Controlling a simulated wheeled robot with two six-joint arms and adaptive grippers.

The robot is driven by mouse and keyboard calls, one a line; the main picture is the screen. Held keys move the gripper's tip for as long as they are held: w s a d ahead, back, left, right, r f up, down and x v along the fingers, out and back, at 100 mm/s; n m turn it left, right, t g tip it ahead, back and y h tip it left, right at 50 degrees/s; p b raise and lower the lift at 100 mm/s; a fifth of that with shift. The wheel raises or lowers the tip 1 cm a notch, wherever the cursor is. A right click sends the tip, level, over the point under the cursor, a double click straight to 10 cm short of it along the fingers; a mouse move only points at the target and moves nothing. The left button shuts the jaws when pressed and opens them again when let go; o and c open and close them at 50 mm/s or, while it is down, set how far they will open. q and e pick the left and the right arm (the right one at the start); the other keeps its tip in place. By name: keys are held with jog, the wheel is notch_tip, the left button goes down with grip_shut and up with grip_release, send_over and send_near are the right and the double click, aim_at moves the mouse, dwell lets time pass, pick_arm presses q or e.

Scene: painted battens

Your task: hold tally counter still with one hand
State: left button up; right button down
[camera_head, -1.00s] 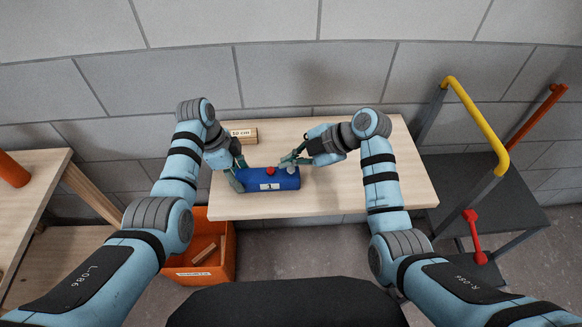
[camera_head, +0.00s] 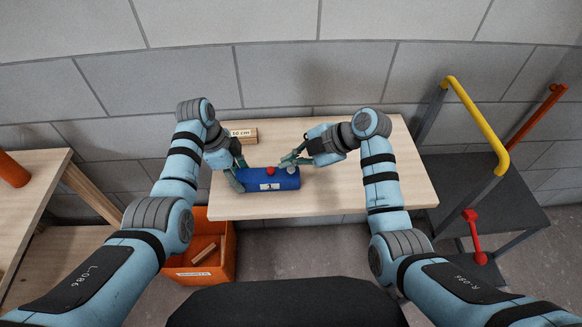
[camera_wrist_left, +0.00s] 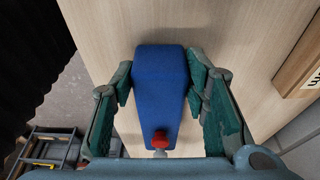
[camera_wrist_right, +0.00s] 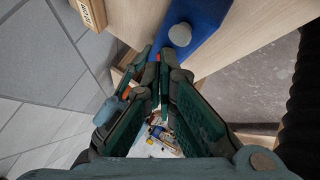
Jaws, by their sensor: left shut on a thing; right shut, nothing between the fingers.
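The tally counter (camera_head: 266,184) is a blue block on the light wooden table. It has a red button (camera_head: 270,171), a grey knob (camera_head: 292,170) and a small white window reading 1 on its front. My left gripper (camera_head: 238,178) is shut on the counter's left end; in the left wrist view its fingers (camera_wrist_left: 163,85) lie on both sides of the blue body (camera_wrist_left: 160,75). My right gripper (camera_head: 284,163) is shut and empty, its tips just behind the counter near the button and knob. In the right wrist view the closed tips (camera_wrist_right: 160,58) are beside the counter (camera_wrist_right: 205,25) and the grey knob (camera_wrist_right: 180,35).
A wooden block with a printed label (camera_head: 243,135) lies behind my left gripper. An orange bin (camera_head: 226,262) with wood pieces stands below the table's front edge. A dark cart with a yellow handle (camera_head: 472,105) is at the right. The table's right part is clear.

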aim_at(291, 171)
jog(key=shift+f, duration=0.1)
jog(key=shift+f, duration=0.35)
jog(key=shift+f, duration=0.5)
dwell(0.6)
jog(key=shift+r, duration=0.95)
jog(key=shift+r, duration=0.1)
jog(key=shift+r, duration=2.4)
pick_arm(q)
jog(key=o, duration=1.2)
jog(key=shift+c, duration=0.2)
